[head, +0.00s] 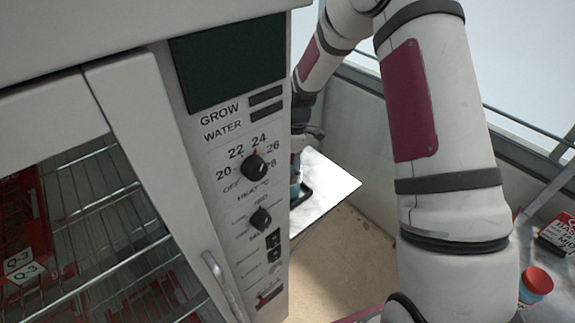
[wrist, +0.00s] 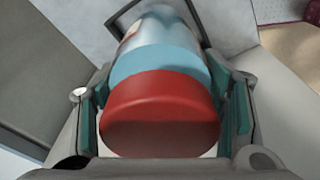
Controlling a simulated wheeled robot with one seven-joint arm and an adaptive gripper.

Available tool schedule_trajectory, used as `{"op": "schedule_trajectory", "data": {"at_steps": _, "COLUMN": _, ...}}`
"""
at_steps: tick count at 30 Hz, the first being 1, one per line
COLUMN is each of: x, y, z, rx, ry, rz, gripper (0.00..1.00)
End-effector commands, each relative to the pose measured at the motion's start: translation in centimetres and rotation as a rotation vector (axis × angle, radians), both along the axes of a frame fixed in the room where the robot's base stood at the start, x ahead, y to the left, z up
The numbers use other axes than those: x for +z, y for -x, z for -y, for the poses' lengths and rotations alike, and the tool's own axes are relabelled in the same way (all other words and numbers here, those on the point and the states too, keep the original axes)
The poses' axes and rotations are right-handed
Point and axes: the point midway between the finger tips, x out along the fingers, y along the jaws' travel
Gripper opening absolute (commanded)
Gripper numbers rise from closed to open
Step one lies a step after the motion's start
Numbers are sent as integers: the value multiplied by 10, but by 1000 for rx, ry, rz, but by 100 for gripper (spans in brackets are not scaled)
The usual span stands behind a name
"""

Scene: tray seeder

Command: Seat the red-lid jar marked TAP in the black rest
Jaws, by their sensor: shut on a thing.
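In the wrist view my gripper (wrist: 167,92) is shut on a jar with a red lid (wrist: 160,112), a light blue band and a pale body. The lid points towards the wrist camera. No TAP mark can be read on it. The black rest (wrist: 202,14) shows as a dark frame around the jar's far end. I cannot tell whether the jar touches it or sits inside it. In the head view a bluish part of the jar (head: 295,168) and the rest's dark edge (head: 306,191) show beside the cabinet, which hides most of both. My gripper (head: 306,135) is partly hidden there too.
The large cabinet (head: 205,150) with knobs and wire shelves fills the left. A white board (head: 335,183) lies beyond its edge.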

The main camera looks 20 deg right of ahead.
Motion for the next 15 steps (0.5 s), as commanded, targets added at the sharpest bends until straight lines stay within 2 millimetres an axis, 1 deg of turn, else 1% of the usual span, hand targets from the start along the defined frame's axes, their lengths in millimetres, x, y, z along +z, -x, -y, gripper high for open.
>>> {"op": "schedule_trajectory", "data": {"at_steps": 15, "x": -8, "y": -1, "z": 0, "rx": 0, "ry": 0, "rz": 2, "gripper": 7}}
